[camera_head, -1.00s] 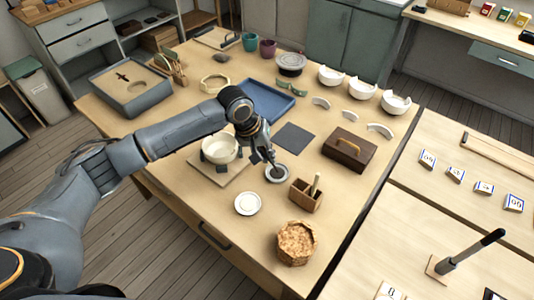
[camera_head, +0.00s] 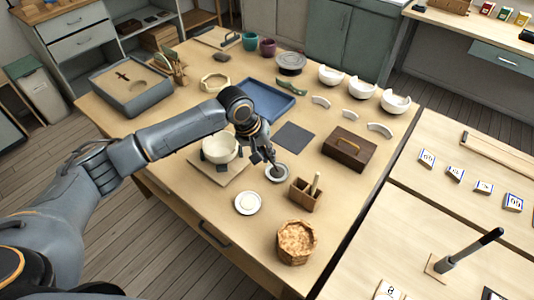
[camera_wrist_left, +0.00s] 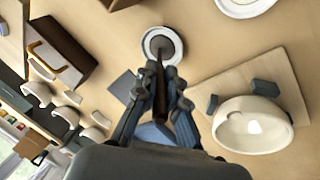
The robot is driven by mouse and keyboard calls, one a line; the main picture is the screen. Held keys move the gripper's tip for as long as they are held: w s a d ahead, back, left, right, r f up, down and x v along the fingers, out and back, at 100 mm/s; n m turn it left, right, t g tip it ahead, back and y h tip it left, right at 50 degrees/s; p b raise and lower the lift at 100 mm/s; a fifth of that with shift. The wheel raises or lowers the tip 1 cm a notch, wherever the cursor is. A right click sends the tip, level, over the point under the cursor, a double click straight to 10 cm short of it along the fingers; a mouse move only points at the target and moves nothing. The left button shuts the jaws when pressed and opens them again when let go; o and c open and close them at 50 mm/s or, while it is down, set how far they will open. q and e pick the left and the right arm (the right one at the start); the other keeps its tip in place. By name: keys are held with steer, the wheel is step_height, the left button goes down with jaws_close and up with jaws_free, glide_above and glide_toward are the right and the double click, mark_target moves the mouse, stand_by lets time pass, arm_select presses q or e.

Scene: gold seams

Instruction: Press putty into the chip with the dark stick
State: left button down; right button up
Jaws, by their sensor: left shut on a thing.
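My left gripper (camera_head: 266,157) is shut on the dark stick (camera_wrist_left: 160,85), which points down at a small round dish (camera_head: 276,173). The dish holds a dark grey mass, likely the putty, and shows again in the left wrist view (camera_wrist_left: 162,44). The stick's tip is at or just over the dish; I cannot tell if it touches. A cream bowl (camera_head: 219,148) sits on a square wooden board (camera_head: 219,178), left of the gripper, with small grey blocks beside it. The chip on its rim is not clear. My right gripper is not in view.
A wooden holder (camera_head: 305,195) stands close right of the dish. A dark pad (camera_head: 294,137), blue tray (camera_head: 265,101) and brown box (camera_head: 349,148) lie beyond.

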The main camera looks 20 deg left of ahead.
arm_select(q)
steer(key=shift+s+f+p, duration=0.1)
steer(key=shift+p, duration=0.25)
stand_by(1.0)
stand_by(0.5)
step_height(320, 180, up, 7)
steer(key=p, duration=0.8)
steer(key=shift+p, duration=0.4)
stand_by(0.5)
